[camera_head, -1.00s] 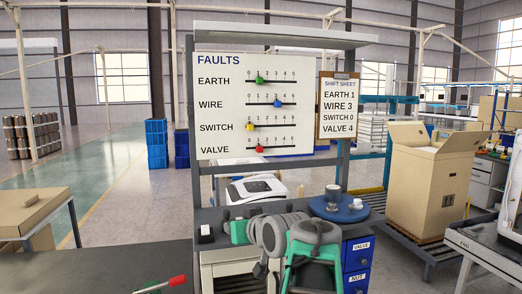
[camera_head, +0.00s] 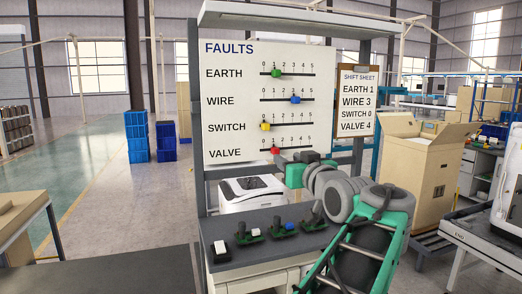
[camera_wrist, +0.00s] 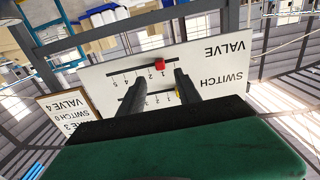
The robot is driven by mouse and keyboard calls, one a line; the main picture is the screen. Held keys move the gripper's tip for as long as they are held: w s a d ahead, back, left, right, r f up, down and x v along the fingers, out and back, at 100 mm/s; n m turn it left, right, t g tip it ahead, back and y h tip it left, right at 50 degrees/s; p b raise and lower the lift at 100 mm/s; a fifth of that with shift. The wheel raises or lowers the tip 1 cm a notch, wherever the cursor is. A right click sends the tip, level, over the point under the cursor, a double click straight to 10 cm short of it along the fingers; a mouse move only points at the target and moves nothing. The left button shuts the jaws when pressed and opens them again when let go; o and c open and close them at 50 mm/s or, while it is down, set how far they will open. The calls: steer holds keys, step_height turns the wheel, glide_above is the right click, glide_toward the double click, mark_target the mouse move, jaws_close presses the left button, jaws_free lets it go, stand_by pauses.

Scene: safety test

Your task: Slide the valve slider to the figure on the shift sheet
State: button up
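The FAULTS board (camera_head: 225,75) carries four slider rows. The red valve slider (camera_head: 275,150) is on the bottom row, at about 1. It also shows in the wrist view (camera_wrist: 158,65), between the lines of the two fingers and beyond their tips. The shift sheet (camera_head: 357,100) at the board's right reads EARTH 1, WIRE 3, SWITCH 0, VALVE 4. My gripper (camera_wrist: 160,78) is open and empty, facing the board. In the head view my gripper (camera_head: 282,161) is just below and right of the red slider; the exact gap is unclear.
The green earth slider (camera_head: 276,73) is at 1, the blue wire slider (camera_head: 295,98) at 3, the yellow switch slider (camera_head: 265,126) at 0. Small green-based parts (camera_head: 284,229) stand on the bench below. An open carton (camera_head: 425,165) stands at the right.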

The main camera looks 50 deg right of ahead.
mark_target(277, 151)
steer(key=p+x, duration=0.1)
steer(key=x, duration=0.2)
steer(key=p+x, duration=0.1)
steer(key=x, duration=0.2)
steer(key=shift+w+d+r+p, duration=0.1)
steer(key=shift+w+r+p, duration=0.1)
steer(key=shift+w+p, duration=0.2)
steer(key=shift+w+d+f, duration=0.1)
steer(key=shift+w+d, duration=0.15)
steer(key=shift+w, duration=0.05)
jaws_close()
stand_by(0.7)
